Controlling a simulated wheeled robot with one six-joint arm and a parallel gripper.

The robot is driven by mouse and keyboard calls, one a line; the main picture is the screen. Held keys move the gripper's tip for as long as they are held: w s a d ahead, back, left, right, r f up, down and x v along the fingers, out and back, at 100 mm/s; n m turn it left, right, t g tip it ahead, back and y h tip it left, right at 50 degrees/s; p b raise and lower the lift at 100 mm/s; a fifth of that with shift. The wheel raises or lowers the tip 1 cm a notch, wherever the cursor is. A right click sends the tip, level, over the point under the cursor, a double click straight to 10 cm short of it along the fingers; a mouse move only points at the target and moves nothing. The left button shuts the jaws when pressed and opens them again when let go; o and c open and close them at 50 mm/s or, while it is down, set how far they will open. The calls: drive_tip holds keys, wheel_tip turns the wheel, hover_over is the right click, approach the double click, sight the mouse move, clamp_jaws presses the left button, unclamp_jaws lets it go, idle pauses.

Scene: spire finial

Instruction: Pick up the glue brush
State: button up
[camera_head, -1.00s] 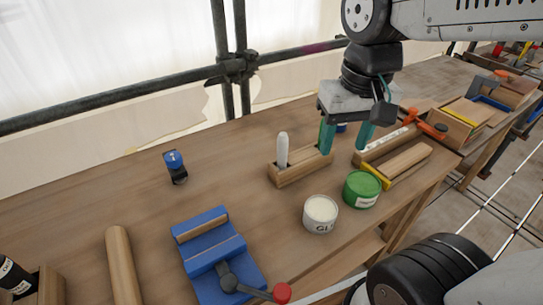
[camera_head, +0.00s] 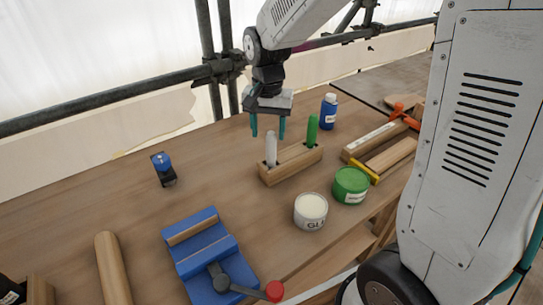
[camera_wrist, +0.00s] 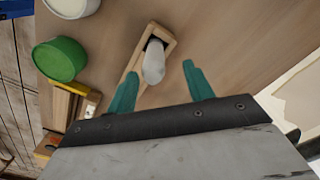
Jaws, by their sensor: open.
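A white handle (camera_head: 270,150) stands upright in the left end of a wooden holder (camera_head: 284,170); I take it for the glue brush, though its lower end is hidden in the holder. A green handle (camera_head: 312,130) stands at the holder's right end. My gripper (camera_head: 268,132) points down above the white handle, its two teal fingers open and empty. In the wrist view, the white handle (camera_wrist: 154,62) shows between and just beyond the fingertips, rising from the holder (camera_wrist: 169,38). Whether the fingers touch it cannot be told.
A white pot marked "GL" (camera_head: 311,211) and a green tin (camera_head: 350,186) stand in front of the holder. A blue bottle (camera_head: 328,111) is behind it. A blue vise (camera_head: 208,257) is at the front left. The bench (camera_head: 222,170) left of the holder is mostly clear.

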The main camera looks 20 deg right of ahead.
sight(271, 146)
drive_tip(key=f, duration=0.5)
drive_tip(key=shift+s+d+f, duration=0.2)
drive_tip(key=shift+s+d, duration=0.05)
drive_tip(key=shift+s, duration=0.1)
drive_tip(key=c, duration=1.1)
